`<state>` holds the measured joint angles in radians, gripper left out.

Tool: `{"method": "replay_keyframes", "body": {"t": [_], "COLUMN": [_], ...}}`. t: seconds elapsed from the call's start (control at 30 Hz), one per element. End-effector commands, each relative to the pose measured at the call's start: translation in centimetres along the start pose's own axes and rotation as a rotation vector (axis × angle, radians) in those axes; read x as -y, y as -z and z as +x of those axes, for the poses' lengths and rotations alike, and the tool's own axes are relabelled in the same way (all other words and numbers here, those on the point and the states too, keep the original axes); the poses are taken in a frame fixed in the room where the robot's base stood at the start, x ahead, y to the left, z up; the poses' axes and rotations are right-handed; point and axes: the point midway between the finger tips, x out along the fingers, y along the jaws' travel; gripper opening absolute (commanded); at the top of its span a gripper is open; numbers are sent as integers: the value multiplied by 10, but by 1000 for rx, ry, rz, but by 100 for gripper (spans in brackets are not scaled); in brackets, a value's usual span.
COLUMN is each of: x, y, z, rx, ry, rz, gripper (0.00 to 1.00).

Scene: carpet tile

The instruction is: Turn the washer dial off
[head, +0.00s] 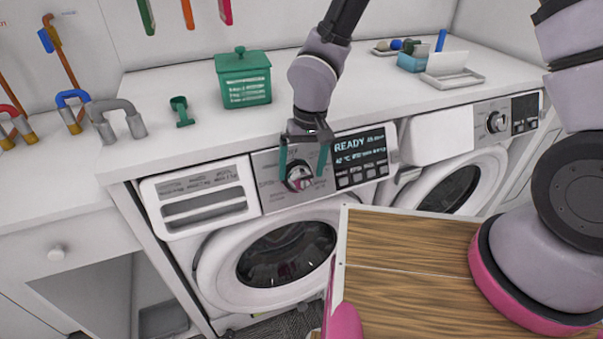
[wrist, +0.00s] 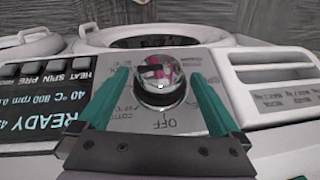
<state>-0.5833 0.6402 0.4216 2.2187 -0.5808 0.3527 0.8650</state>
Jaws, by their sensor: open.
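The washer dial (head: 299,177) is a round shiny knob with a pinkish-red reflection, in the middle of the left washer's control panel. In the wrist view the dial (wrist: 160,80) sits ahead of and between my gripper's teal fingers, with an "OFF" label printed near its lower edge. My gripper (head: 303,172) is open, its fingers on either side of the dial. I cannot tell whether they touch it. The washer (head: 215,270) shows "READY" on its dark display (head: 360,155).
A second washer (head: 450,185) with its own dial (head: 497,122) stands to the right. A green container (head: 243,78) and a green scoop (head: 180,111) are on the white counter (head: 165,85). A wooden-topped surface (head: 405,245) is in front at the right.

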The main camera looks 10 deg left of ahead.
Motion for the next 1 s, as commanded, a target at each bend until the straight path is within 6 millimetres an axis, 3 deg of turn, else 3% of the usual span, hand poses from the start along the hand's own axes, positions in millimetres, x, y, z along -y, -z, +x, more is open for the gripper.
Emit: {"method": "replay_keyframes", "body": {"t": [0.2,0.47,0.5,0.7,1.0], "x": [0,0,0,0,1], "y": [1,1,1,1,0], "z": [18,19,19,19,19], "rx": [-1,-2,-2,-2,-4], "ry": [0,0,0,0,-32], "rz": [-1,1,0,0,-19], "gripper": [100,100,96,20,21]}}
